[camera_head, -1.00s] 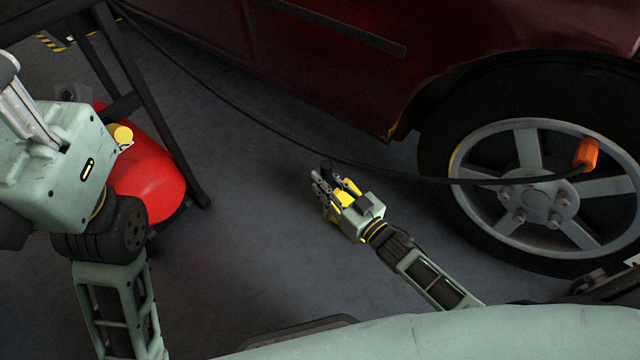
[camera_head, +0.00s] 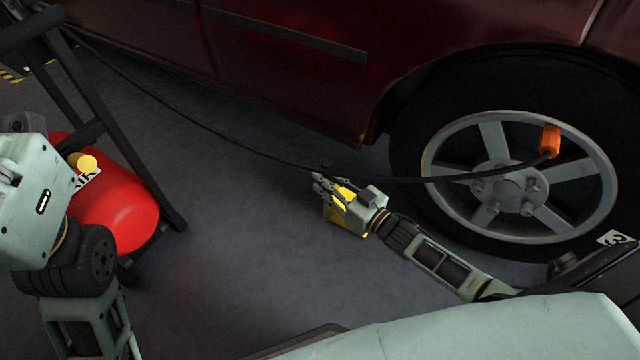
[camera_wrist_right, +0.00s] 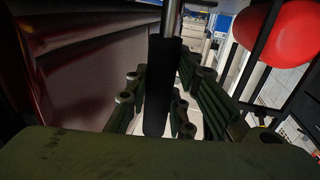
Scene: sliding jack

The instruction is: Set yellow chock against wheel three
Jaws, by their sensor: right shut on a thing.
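In the right wrist view the gripper's fingers (camera_wrist_right: 158,112) surround an upright black grip (camera_wrist_right: 162,85) on a metal rod. Wheel three (camera_head: 508,186), a five-spoke grey wheel with a black tyre, is to the right of the gripper, with a floor gap between chock and tyre. A "3" label (camera_head: 613,238) is at its lower right. My left gripper (camera_head: 8,172) is cut off by the left edge, and its fingertips are hidden.
A dark red car (camera_head: 290,70) fills the back. A black hose (camera_head: 200,130) runs across to an orange fitting (camera_head: 549,141) at the wheel, passing just behind the right gripper. A red tank (camera_head: 115,205) in a black frame stands left. Floor between tank and gripper is clear.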

